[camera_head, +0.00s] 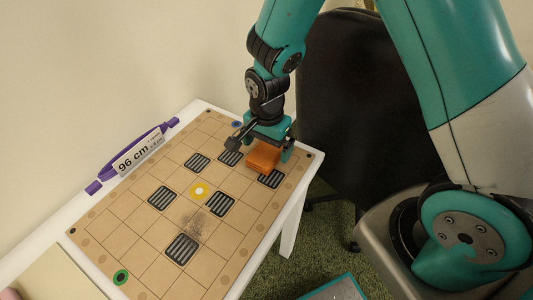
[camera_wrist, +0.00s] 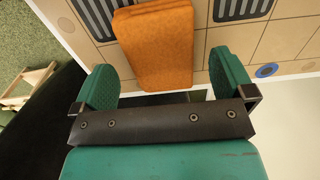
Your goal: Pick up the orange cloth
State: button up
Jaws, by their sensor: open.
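The orange cloth (camera_head: 263,157) is a folded, block-like piece on the board on the white table, near its far right part. In the wrist view the cloth (camera_wrist: 157,45) lies ahead of and partly between the two green fingers. My gripper (camera_head: 266,148) is open at the cloth, with a finger to either side of it. I cannot tell how high the fingertips are above the board.
A black chair (camera_head: 350,95) stands close behind the table's right edge.

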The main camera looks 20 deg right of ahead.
aim_at(267, 151)
notch_tip(267, 151, down, 2)
jog(key=shift+f, duration=0.1)
jog(key=c, duration=1.1)
notch_tip(267, 151, up, 20)
jog(key=shift+r+p, duration=0.1)
jog(key=shift+p, duration=0.65)
